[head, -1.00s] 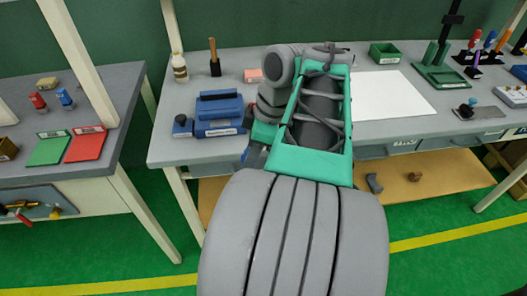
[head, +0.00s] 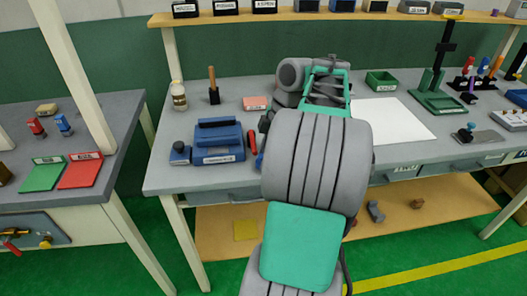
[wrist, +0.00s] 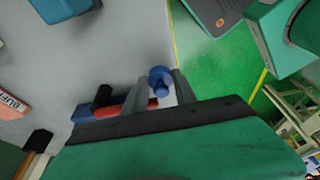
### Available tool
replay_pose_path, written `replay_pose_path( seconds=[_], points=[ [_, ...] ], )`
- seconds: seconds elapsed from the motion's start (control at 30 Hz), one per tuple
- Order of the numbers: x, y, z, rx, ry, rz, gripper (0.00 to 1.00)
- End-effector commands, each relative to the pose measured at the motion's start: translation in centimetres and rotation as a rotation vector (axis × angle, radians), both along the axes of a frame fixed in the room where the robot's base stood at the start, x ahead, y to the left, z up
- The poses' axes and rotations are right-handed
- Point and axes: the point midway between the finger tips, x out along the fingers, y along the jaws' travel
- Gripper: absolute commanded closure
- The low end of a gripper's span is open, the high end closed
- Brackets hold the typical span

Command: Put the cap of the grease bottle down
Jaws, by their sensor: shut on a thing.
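My gripper (wrist: 160,90) shows in the wrist view with its grey fingers closed around a small blue cap (wrist: 160,80). The cap is held near the bench's edge, with floor visible beyond it; I cannot tell whether it touches the bench. In the head view my arm hides most of the gripper; a bit of blue (head: 259,161) shows beside it at the bench's front edge. A cream bottle with a label (head: 179,96) stands upright at the back left of the bench (head: 165,178); I cannot tell whether it is the grease bottle.
A red cylinder (wrist: 112,108) and a black part lie beside the fingers in the wrist view. A blue boxy device (head: 218,142), a pink block (head: 255,103), a white sheet (head: 395,122) and a green bin (head: 381,81) are on the bench.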

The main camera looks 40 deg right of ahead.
Motion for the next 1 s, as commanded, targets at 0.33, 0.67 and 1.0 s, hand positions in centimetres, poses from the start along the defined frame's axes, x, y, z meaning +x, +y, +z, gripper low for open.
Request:
replay_pose_path(
  seconds=[0.33,0.67,1.0],
  points=[
    [2.4,-1.7,-1.5,-0.001,-0.001,0.0,1.0],
    [2.4,-1.6,-1.9,0.0,0.0,0.0,0.63],
    [2.4,-1.6,-1.8,0.001,0.001,0.0,0.45]
  ],
)
